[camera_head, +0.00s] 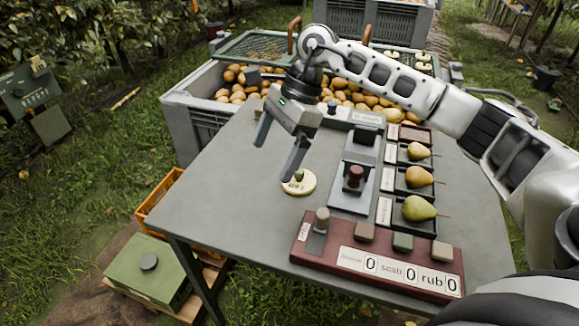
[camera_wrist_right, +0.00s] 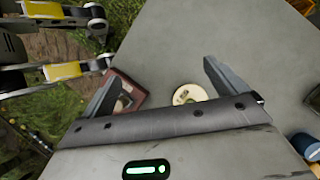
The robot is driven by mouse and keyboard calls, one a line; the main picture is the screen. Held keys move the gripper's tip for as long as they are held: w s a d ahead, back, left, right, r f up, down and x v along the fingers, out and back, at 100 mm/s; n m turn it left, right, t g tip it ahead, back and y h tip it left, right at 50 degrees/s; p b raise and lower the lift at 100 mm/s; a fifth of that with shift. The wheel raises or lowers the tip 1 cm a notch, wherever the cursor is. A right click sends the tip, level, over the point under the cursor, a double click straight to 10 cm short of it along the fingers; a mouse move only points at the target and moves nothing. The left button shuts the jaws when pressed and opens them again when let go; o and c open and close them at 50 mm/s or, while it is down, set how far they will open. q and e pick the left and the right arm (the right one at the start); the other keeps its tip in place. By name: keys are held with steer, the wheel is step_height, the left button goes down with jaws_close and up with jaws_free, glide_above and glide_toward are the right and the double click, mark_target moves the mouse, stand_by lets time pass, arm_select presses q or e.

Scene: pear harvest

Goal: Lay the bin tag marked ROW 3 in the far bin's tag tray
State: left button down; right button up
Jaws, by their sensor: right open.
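A round cream tag (camera_head: 306,188) with a small knob or post on it lies flat on the grey table (camera_head: 235,185); its marking is too small to read. It also shows in the right wrist view (camera_wrist_right: 190,94), between the fingers and beyond them. My right gripper (camera_head: 277,150) is open and empty, pointing down above the table, just behind and left of the tag and not touching it. A grey bin (camera_head: 345,18) stands at the far back. I cannot make out its tag tray. My left gripper does not show.
A bin of pears (camera_head: 190,120) adjoins the table's back. A maroon counter board (camera_head: 325,262) lies at the front edge. Pears in dark trays (camera_head: 418,210) and a grey stand with a brown knob (camera_head: 353,180) occupy the right side. The table's left part is clear.

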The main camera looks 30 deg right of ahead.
steer(key=w+d+r+h, duration=0.3)
steer(key=d+r+h, duration=0.1)
steer(key=d, duration=0.6)
glide_above(299, 177)
steer(key=d, duration=0.2)
steer(key=f, duration=0.9)
steer(key=shift+w+a+f, duration=0.2)
steer(key=shift+f, duration=0.05)
steer(key=shift+t, duration=0.3)
steer(key=shift+w+a+f, duration=0.1)
steer(key=shift+a+f, duration=0.05)
steer(key=shift+f, duration=0.9)
steer(key=shift+w+a+f, duration=0.1)
steer(key=shift+a+f, duration=0.05)
steer(key=shift+f, duration=0.85)
steer(key=shift+w+a+f, duration=0.1)
steer(key=shift+a+f, duration=0.05)
steer(key=shift+f, duration=0.9)
steer(key=c, duration=1.1)
steer(key=shift+r, duration=0.1)
steer(key=shift+c, duration=0.4)
